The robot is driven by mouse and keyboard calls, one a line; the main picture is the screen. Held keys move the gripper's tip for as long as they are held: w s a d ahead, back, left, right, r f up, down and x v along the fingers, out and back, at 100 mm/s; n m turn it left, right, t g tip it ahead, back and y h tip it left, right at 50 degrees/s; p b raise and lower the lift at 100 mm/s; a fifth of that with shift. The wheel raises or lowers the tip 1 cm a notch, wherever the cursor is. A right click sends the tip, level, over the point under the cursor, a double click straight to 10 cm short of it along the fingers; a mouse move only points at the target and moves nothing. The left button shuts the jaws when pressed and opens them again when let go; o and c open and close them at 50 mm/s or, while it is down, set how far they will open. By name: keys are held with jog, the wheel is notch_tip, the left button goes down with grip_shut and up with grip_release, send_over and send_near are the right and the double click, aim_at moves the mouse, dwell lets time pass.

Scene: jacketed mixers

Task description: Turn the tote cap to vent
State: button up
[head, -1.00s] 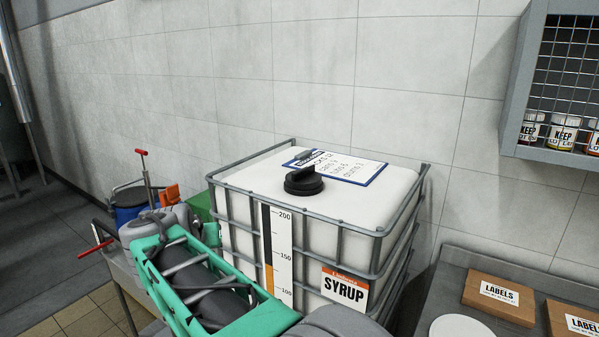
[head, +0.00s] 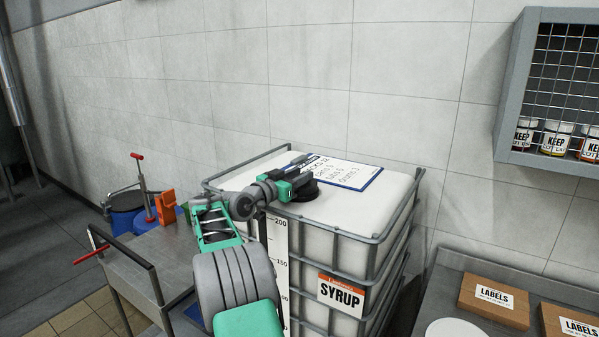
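The white syrup tote (head: 345,211) stands in a grey cage frame against the wall. Its black cap (head: 307,192) is on the top, partly hidden behind my gripper (head: 296,183). My gripper is at the cap's left and upper side, overlapping it in the picture. I cannot tell whether the fingers touch the cap or whether they are open or shut. The cap's handle is hidden by the gripper.
A clipboard (head: 348,174) lies on the tote's top just behind the cap. The cage's top rail (head: 365,238) rims the tote. A steel cart (head: 150,262) stands left. Label boxes (head: 494,300) lie on the right bench, below a wall cabinet (head: 512,85).

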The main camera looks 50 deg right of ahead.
grip_shut()
dwell(0.3)
dwell(0.3)
